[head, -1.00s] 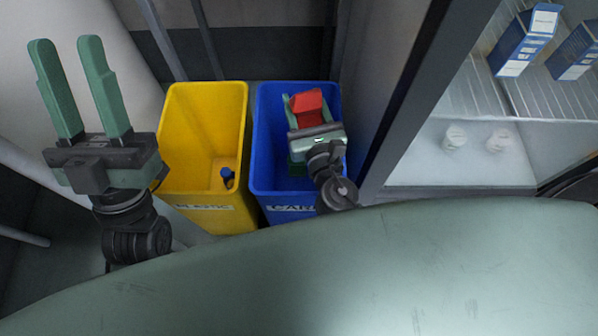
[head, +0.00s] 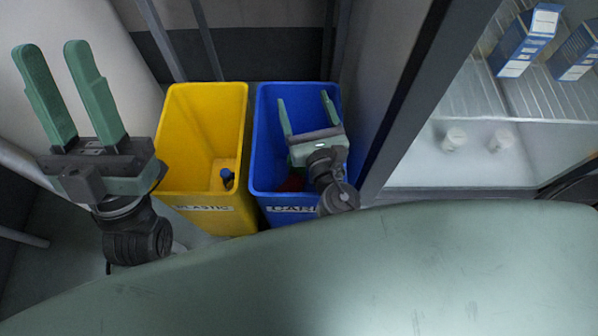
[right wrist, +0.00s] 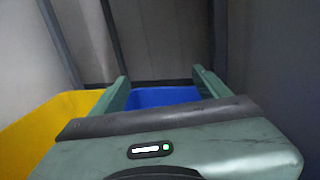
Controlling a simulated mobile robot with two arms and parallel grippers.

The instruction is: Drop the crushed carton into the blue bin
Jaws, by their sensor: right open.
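The blue bin (head: 265,130) stands on the floor beside the yellow bin, its label partly hidden by my right arm. The red crushed carton (head: 291,182) is inside the blue bin, low down, mostly hidden behind my right gripper and arm. My right gripper (head: 306,102) is open and empty over the blue bin's opening. In the right wrist view its two fingers (right wrist: 162,82) are apart, with the blue bin (right wrist: 165,97) beyond them and nothing between them. My left gripper (head: 47,47) is raised at the far left, with its fingers apart and nothing between them.
The yellow bin (head: 175,130), labelled PLASTIC, stands left of the blue bin with a small blue-capped item (head: 227,177) inside. An open fridge with blue-and-white cartons (head: 525,42) and small white pots (head: 454,139) stands at right.

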